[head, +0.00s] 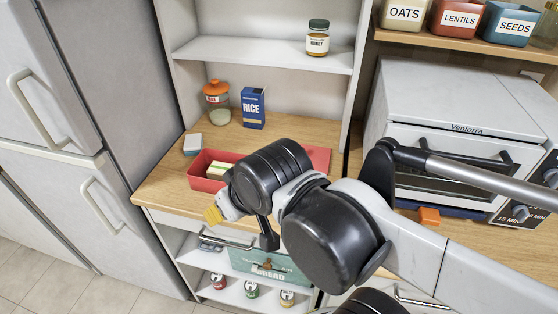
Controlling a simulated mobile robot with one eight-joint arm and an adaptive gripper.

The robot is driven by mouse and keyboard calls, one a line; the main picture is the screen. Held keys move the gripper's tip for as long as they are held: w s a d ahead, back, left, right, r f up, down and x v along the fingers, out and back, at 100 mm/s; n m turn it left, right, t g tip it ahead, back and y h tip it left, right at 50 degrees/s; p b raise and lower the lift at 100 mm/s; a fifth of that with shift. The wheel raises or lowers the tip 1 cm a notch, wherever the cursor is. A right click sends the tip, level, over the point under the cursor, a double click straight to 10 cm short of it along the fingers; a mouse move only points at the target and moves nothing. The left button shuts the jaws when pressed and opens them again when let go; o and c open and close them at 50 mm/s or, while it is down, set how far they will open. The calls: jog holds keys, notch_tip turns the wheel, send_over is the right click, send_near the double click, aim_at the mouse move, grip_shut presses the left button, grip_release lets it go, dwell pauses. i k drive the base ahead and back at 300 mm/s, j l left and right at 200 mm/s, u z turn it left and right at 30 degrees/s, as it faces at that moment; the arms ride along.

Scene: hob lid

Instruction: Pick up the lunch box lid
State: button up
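The lunch box (203,171) is a red open tray on the wooden counter, with pale and green food in it; my arm hides its right part. A flat red piece (319,157), which looks like the lid, lies on the counter to the right of the box, mostly hidden behind my arm. My gripper (238,240) appears in front of the counter's front edge, below the lunch box in the picture. Its two fingertips, one yellow and one brownish, are wide apart, with nothing seen held between them.
A blue rice box (253,108), an orange-lidded jar (217,103) and a small blue-white block (193,144) stand behind the lunch box. A white oven (460,100) is at right, with an orange block (429,216) before it. A teal bread bin (265,264) and cans are below.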

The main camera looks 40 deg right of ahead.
aim_at(320, 156)
jog(key=z, duration=1.15)
